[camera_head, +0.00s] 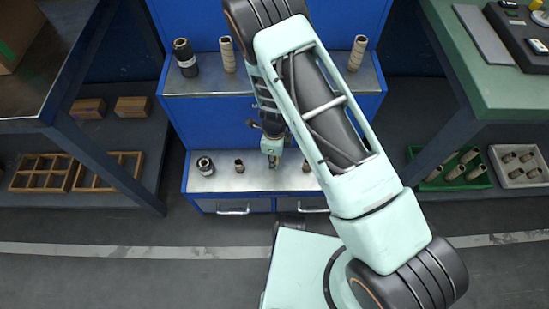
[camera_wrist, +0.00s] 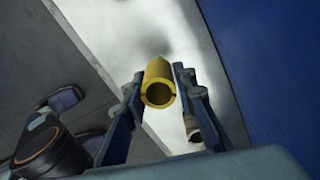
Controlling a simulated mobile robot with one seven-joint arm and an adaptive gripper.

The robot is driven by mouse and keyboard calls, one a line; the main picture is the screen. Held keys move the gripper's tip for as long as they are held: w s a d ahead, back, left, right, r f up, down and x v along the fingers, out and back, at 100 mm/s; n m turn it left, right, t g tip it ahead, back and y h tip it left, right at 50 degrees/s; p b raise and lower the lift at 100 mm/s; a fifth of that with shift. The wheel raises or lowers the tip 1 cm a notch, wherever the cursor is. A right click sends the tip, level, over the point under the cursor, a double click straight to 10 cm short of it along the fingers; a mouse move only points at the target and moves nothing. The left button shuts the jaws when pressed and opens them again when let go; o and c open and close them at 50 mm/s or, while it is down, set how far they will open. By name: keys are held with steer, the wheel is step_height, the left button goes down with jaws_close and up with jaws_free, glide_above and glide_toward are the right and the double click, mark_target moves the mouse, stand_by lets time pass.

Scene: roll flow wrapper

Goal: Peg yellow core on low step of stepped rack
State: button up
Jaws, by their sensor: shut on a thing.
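The yellow core (camera_wrist: 159,72) is a hollow tube held between the two blue fingers of my gripper (camera_wrist: 158,92) in the wrist view. Its open end faces the camera. In the head view my gripper (camera_head: 272,152) is over the low step (camera_head: 222,183) of the blue stepped rack, around its middle. The core is too small there to make out clearly. A peg under it is hidden, and I cannot tell whether the core touches the step.
On the low step stand a black roll (camera_head: 205,166), a short brown core (camera_head: 239,166) and another brown core (camera_head: 306,166), partly behind my arm. The high step (camera_head: 210,84) holds a black roll (camera_head: 185,57) and tan cores (camera_head: 227,54). Benches flank the rack.

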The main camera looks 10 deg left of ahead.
steer(key=shift+f+b, duration=0.35)
steer(key=shift+f, duration=0.25)
stand_by(0.5)
steer(key=shift+f+b, duration=0.3)
steer(key=shift+f, duration=0.15)
steer(key=shift+f, duration=0.15)
stand_by(0.3)
steer(key=shift+f+b, duration=0.7)
steer(key=shift+f, duration=0.2)
steer(key=shift+f, duration=0.1)
stand_by(0.4)
steer(key=o, duration=1.5)
steer(key=shift+r+p, duration=3.25)
steer(key=shift+r, duration=0.75)
